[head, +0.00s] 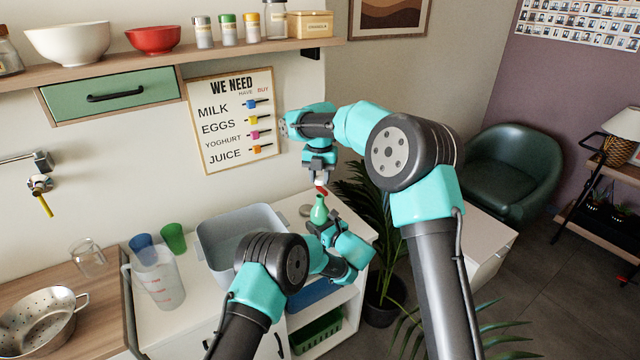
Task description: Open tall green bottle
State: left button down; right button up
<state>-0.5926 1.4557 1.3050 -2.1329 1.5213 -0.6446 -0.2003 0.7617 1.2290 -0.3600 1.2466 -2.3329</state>
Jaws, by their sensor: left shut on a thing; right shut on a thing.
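The green bottle (319,211) stands upright near the right end of the white counter. My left gripper (324,226) is below, shut on the bottle's body, which it partly hides. My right gripper (320,180) points down from above, directly over the bottle's neck. It is shut on a small red cap (322,189), which looks tilted. The cap sits just above the bottle's mouth; at this size I cannot tell whether they touch.
A grey basin (213,240) stands left of the bottle. A measuring jug (159,283), a blue cup (141,243) and a green cup (174,238) are further left. A round lid-like thing (305,210) lies beside the bottle. A plant (385,215) is behind it.

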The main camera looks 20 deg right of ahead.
pick_arm(q)
jog(key=shift+c, duration=0.4)
grip_release()
jog(key=v, duration=1.2)
